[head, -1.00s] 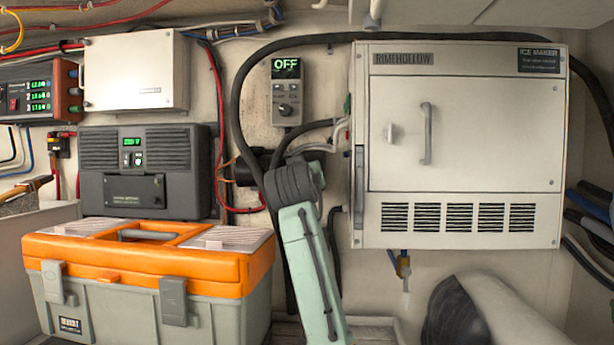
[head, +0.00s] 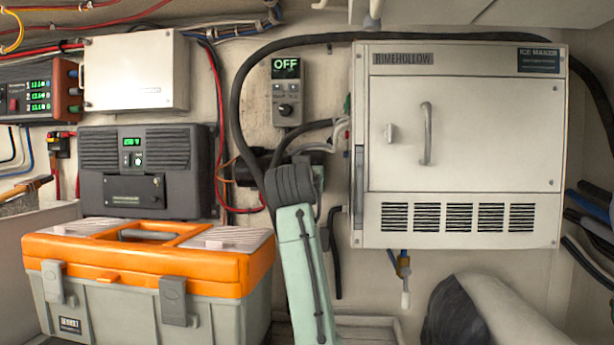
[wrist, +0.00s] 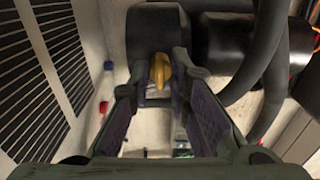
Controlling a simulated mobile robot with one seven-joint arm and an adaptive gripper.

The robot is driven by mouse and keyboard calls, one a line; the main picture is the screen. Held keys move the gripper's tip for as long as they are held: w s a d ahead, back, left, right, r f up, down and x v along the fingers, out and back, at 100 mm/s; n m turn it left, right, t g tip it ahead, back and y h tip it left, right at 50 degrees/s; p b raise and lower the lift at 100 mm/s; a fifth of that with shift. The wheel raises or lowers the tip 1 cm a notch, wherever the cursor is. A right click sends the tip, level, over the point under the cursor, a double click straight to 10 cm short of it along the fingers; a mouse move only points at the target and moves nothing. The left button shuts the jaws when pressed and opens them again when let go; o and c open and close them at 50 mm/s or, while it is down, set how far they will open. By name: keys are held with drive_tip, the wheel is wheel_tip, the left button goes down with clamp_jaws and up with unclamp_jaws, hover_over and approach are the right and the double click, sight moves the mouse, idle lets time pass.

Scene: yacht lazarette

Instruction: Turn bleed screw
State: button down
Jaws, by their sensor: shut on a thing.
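The bleed screw appears to be the small yellow, rounded piece (wrist: 159,72) in the wrist view, in front of a dark block (wrist: 155,32). My gripper (wrist: 160,78) has its two fingers on either side of the yellow piece and is shut on it. The fingers hide part of its sides, and its turn angle is hard to read. In the head view my pale green arm rises at the centre, and my gripper and the screw cannot be made out there.
Black hoses (wrist: 262,60) run close on the right in the wrist view. A white ice maker (head: 470,215) is on the wall at right. An orange-lidded toolbox (head: 150,265) stands at lower left. A control box reading OFF (head: 287,105) hangs above my arm.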

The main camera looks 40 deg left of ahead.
drive_tip(key=shift+r, duration=0.1)
drive_tip(key=c, duration=1.5)
unclamp_jaws()
drive_tip(key=v, duration=1.2)
